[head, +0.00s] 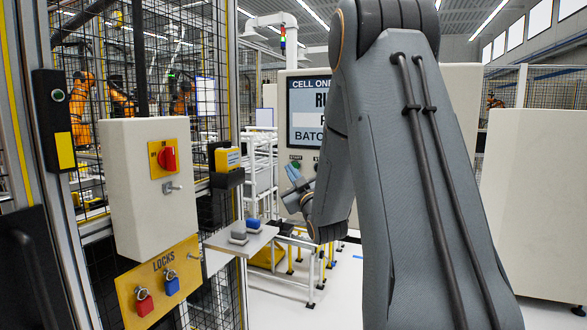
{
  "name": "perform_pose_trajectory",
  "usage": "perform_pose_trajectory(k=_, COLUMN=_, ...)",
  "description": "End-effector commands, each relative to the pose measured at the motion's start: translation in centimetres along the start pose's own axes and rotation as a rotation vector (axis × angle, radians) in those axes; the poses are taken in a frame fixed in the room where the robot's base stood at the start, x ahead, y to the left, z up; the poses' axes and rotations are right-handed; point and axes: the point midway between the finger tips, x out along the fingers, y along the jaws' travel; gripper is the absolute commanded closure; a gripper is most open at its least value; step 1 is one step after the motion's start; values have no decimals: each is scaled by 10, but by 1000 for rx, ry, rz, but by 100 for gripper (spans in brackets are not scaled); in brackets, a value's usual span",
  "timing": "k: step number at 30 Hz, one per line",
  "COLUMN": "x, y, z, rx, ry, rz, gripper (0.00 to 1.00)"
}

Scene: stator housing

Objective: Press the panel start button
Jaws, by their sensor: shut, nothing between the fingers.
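The control panel (282,85) stands in the middle, a pale cabinet with a screen (305,108) reading "CELL ONE" and parts of further lines. My arm covers its right part. A small green round button (296,163) shows below the screen at the left; its label is too small to read. Any other buttons are hidden behind my arm.
At the left a pale box (150,215) carries a red rotary switch (167,158). Below it hangs a yellow LOCKS board (128,297) with red and blue padlocks. A small shelf (222,243) holds two small blocks. Mesh fencing stands behind. A pale cabinet (535,200) is at the right.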

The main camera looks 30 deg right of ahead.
Motion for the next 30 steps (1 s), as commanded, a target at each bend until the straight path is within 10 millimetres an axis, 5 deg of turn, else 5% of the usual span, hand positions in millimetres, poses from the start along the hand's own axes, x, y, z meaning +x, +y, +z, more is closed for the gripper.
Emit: perform_pose_trajectory(k=30, x=-42, y=-30, z=-31, rx=-1, ry=1, rz=0, gripper=100)
